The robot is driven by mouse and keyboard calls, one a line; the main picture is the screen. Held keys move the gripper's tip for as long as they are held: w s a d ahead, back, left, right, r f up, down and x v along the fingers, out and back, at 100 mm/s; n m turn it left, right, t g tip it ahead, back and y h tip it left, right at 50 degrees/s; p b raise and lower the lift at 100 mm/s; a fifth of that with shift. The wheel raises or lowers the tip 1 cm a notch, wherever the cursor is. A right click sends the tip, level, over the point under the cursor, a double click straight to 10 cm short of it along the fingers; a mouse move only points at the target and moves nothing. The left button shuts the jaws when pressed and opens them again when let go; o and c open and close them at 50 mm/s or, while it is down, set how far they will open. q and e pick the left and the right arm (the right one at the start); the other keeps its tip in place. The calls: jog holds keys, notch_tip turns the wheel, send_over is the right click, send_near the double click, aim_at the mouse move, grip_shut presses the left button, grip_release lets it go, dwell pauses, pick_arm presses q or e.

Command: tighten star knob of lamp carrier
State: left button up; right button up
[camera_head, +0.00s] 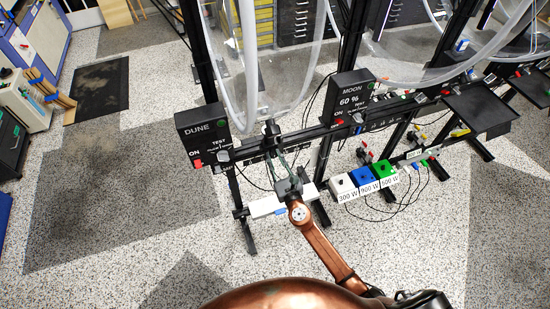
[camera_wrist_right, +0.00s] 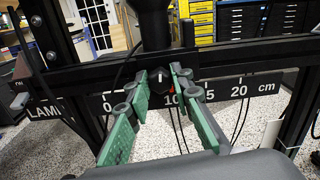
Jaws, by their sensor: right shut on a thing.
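The star knob (camera_wrist_right: 161,77) is small and dark with a light mark. It sits on the front of the black lamp carrier (camera_wrist_right: 150,25), which rides on a dark rail with a white cm scale. My right gripper (camera_wrist_right: 160,80) has a green-padded finger on either side of the knob and is shut on it. In the head view, my right gripper (camera_head: 274,158) reaches up to the carrier (camera_head: 271,131) below the clear wheel. The knob itself is too small to make out there. My left gripper is not in view.
The DUNE box (camera_head: 201,122) and MOON box (camera_head: 352,92) flank the carrier. A large clear acrylic wheel (camera_head: 262,105) stands behind it. White, blue (camera_head: 363,180) and green switch boxes with loose cables lie to the right. Open speckled floor (camera_head: 130,200) lies left.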

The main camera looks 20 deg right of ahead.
grip_shut()
